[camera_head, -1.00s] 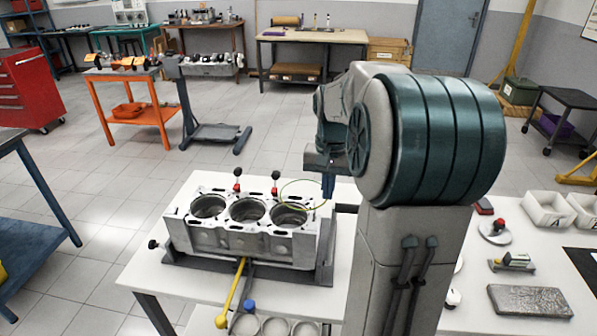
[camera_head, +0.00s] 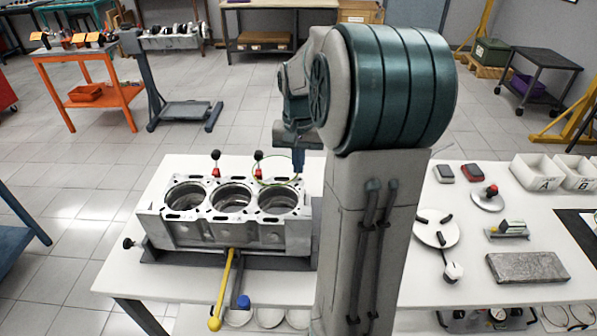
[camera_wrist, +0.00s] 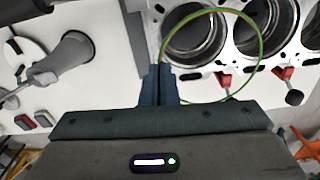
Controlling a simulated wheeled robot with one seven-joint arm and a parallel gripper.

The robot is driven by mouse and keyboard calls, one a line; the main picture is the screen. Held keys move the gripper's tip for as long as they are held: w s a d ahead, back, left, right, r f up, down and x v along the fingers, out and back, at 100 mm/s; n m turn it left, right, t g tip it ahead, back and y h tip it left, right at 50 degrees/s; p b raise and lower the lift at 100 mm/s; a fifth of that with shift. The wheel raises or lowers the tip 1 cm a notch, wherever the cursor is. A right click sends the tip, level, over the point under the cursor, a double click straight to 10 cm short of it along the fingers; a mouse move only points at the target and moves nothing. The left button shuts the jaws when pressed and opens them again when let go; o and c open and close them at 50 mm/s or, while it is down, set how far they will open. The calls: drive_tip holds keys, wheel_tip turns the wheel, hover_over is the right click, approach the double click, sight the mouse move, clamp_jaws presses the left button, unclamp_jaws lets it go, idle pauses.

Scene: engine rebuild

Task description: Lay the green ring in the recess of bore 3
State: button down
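The thin green ring (camera_wrist: 261,45) is held at its edge by my gripper (camera_wrist: 158,88), whose fingers are closed together on it. In the head view the ring (camera_head: 253,172) hangs by the rear edge of the engine block (camera_head: 200,232), behind the right-hand bore (camera_head: 277,200). In the wrist view the ring overlaps the nearest bore (camera_wrist: 197,38) but is off-centre from it, reaching over the deck and a red-based post. The ring appears above the deck; its exact height is unclear. The middle (camera_head: 231,198) and left (camera_head: 187,195) bores are open. No bore numbers are readable.
Two red-based posts with black knobs (camera_head: 216,160) stand along the block's rear edge. A yellow-handled bar (camera_head: 225,290) lies in front. White bins (camera_head: 537,172), a round plate (camera_head: 436,230) and a grey slab (camera_head: 527,267) are on the right.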

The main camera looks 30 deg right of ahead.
wheel_tip(320, 180, down, 2)
drive_tip(key=g+h+b, duration=0.1)
drive_tip(key=b, duration=0.5)
hover_over(300, 201)
drive_tip(key=shift+w+a+f, duration=0.1)
drive_tip(key=shift+a+f, duration=0.1)
drive_tip(key=shift+f, duration=1.4)
drive_tip(key=shift+w+a+f, duration=0.1)
drive_tip(key=shift+a+f, duration=0.1)
drive_tip(key=shift+f, duration=1.4)
drive_tip(key=shift+f, duration=0.1)
drive_tip(key=c, duration=1.6)
unclamp_jaws()
